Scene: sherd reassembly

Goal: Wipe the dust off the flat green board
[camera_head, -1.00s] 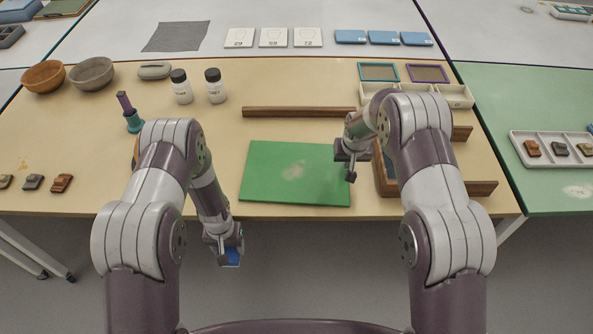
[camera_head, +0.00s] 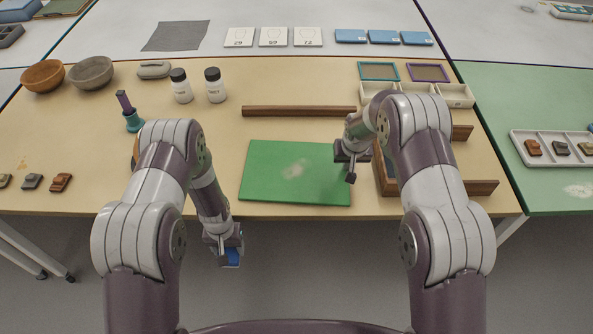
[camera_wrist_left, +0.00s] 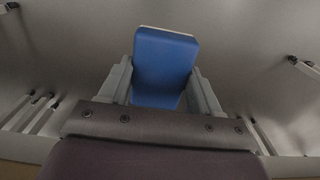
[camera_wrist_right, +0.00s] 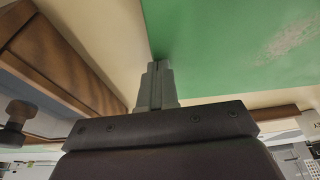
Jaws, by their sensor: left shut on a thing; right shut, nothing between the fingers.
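The flat green board (camera_head: 270,180) lies on the table in front of me. A pale dust patch (camera_head: 294,169) lies near its middle; it also shows in the right wrist view (camera_wrist_right: 288,40). My left gripper (camera_head: 229,258) hangs in front of the table's near edge, left of the board. It is shut on a blue block with a pale edge, seen in the left wrist view (camera_wrist_left: 163,68). My right gripper (camera_head: 351,172) is shut and empty at the board's right edge. In the right wrist view its closed fingertips (camera_wrist_right: 158,68) show beside the board's edge.
A wooden bar (camera_head: 298,112) lies behind the board. A wooden frame (camera_head: 482,188) stands to its right, partly hidden by my right arm. Two white-labelled jars (camera_head: 215,86) stand at the back left. A grey dust patch (camera_head: 577,190) lies on the right green table.

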